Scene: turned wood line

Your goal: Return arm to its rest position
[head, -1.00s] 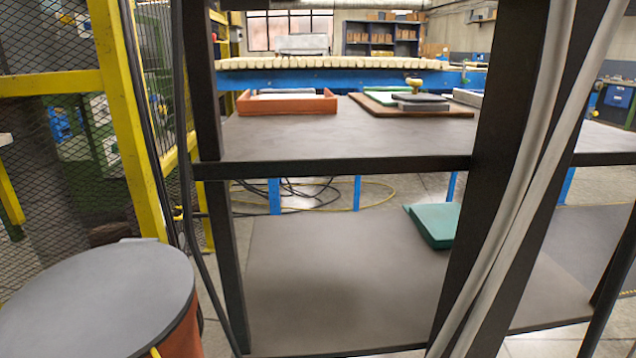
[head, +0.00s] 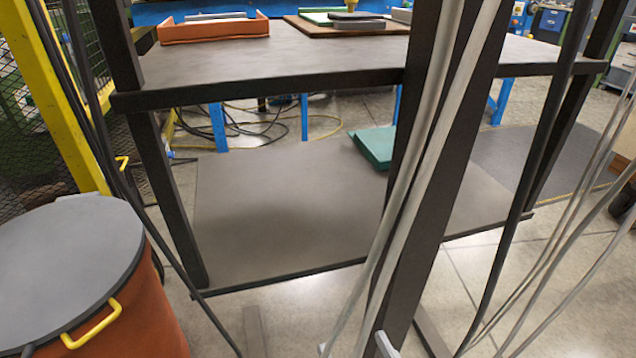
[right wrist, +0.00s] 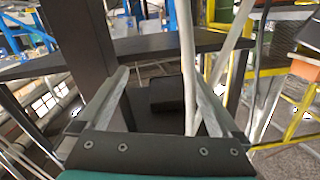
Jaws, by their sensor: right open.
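My right gripper (head: 355,347) barely shows at the bottom edge of the head view, where two small grey fingertips stand apart beside the dark post. In the right wrist view the same gripper (right wrist: 162,76) shows both grey fingers spread wide, with nothing held between them. A dark post (right wrist: 75,45) and a pale cable (right wrist: 188,60) appear close to the fingers there; whether they touch cannot be told. My left gripper is not in view.
A dark two-level table (head: 290,62) stands ahead, with an orange tray (head: 214,31) on top and a green pad (head: 374,146) on the lower shelf. A lidded orange bin (head: 155,315) is at the left. Dark posts and cables cross the front; floor shows at the right.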

